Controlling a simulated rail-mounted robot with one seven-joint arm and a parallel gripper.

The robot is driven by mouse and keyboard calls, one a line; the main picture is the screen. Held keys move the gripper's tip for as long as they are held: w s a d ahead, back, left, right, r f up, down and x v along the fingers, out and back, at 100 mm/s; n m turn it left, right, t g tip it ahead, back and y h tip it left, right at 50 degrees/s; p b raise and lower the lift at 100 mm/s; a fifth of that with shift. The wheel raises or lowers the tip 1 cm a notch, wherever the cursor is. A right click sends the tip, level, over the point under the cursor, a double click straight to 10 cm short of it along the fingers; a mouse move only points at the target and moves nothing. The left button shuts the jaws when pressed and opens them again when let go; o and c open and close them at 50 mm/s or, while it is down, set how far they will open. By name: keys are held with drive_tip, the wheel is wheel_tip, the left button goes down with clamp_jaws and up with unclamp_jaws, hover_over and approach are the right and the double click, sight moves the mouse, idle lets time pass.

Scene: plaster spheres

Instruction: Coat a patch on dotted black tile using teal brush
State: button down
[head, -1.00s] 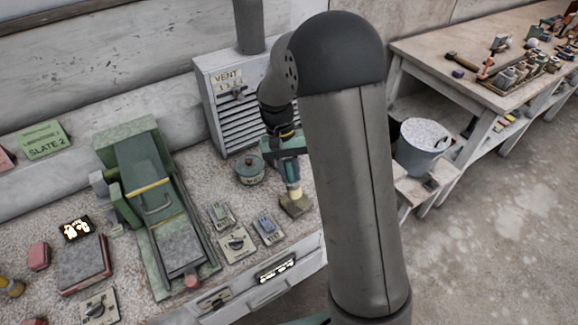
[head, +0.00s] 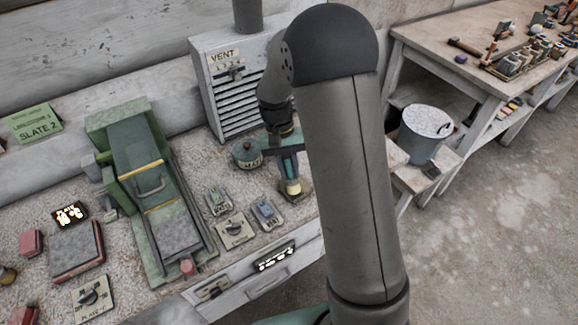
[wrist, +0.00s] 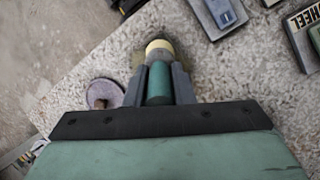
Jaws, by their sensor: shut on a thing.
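The teal brush (head: 289,172) stands almost upright in my gripper (head: 284,146), bristles down, over the bench's front right part. In the wrist view my gripper (wrist: 158,82) is shut on its teal handle (wrist: 158,86). The cream collar (wrist: 160,48) shows beyond the fingers, with dark bristles partly hidden behind it. I cannot tell whether the bristles touch the bench. I cannot surely pick out the dotted black tile. A small black panel with white marks (head: 70,214) lies at the left. My arm hides part of the bench's right end.
Small switch plates (head: 235,229) lie in front. A green machine (head: 150,180) fills the middle, and the vent box (head: 235,90) is behind. A bucket (head: 424,135) is at the right, beyond the bench.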

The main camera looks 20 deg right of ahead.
drive_tip(key=shift+f, duration=0.15)
drive_tip(key=shift+s+d, duration=0.2)
drive_tip(key=shift+s, duration=0.3)
drive_tip(key=shift+s+d, duration=0.15)
drive_tip(key=shift+s, duration=0.3)
drive_tip(key=shift+w+a, duration=0.25)
drive_tip(key=shift+w, duration=0.35)
drive_tip(key=shift+w+a, duration=0.25)
drive_tip(key=shift+w, duration=0.35)
drive_tip(key=shift+w+a, duration=0.25)
drive_tip(key=shift+w, duration=0.35)
drive_tip(key=shift+s+d+f, duration=0.1)
drive_tip(key=shift+s+d, duration=0.15)
drive_tip(key=shift+s, duration=0.35)
drive_tip(key=shift+s+d, duration=0.25)
drive_tip(key=shift+s, duration=0.35)
drive_tip(key=shift+s+d+f, duration=0.1)
drive_tip(key=shift+s+d, duration=0.15)
drive_tip(key=shift+s, duration=0.35)
drive_tip(key=shift+w+a+r+p, duration=0.1)
drive_tip(key=shift+w+a, duration=0.15)
drive_tip(key=shift+w, duration=0.35)
drive_tip(key=shift+w+a+r+p, duration=0.15)
drive_tip(key=shift+w+a, duration=0.1)
drive_tip(key=shift+w, duration=0.4)
drive_tip(key=shift+w+a+p, duration=0.1)
drive_tip(key=shift+w+a, duration=0.15)
drive_tip(key=shift+w, duration=0.35)
